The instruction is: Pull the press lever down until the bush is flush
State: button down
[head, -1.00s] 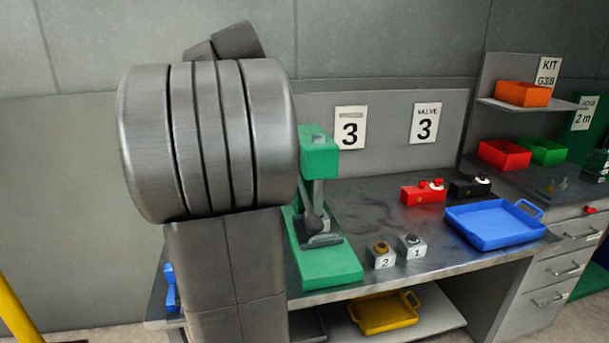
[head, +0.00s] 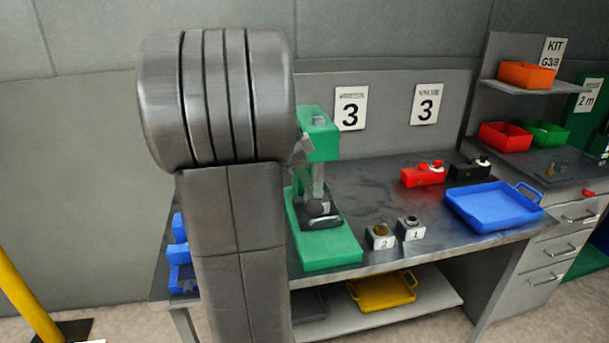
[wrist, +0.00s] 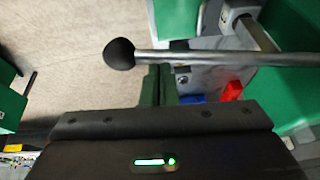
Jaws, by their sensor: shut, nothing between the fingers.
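The green press (head: 330,252) stands on the bench, partly behind my arm in the head view. Its lever (wrist: 200,58) crosses the wrist view as a bare metal rod with a black ball knob (wrist: 119,54) at its left end. My gripper (wrist: 160,84) is shut and empty, with its narrow fingers reaching up to the rod just right of the knob. I cannot tell whether they touch it. In the head view my arm hides the gripper and most of the lever. The bush cannot be made out at the grey ram area (head: 318,210) of the press.
Two small numbered blocks, 2 (head: 380,236) and 1 (head: 410,228), sit right of the press. A blue tray (head: 490,208), a red valve (head: 423,174) and a black valve (head: 470,171) are further right. A yellow tray (head: 383,291) is on the lower shelf.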

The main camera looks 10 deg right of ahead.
jog(key=shift+f, duration=0.25)
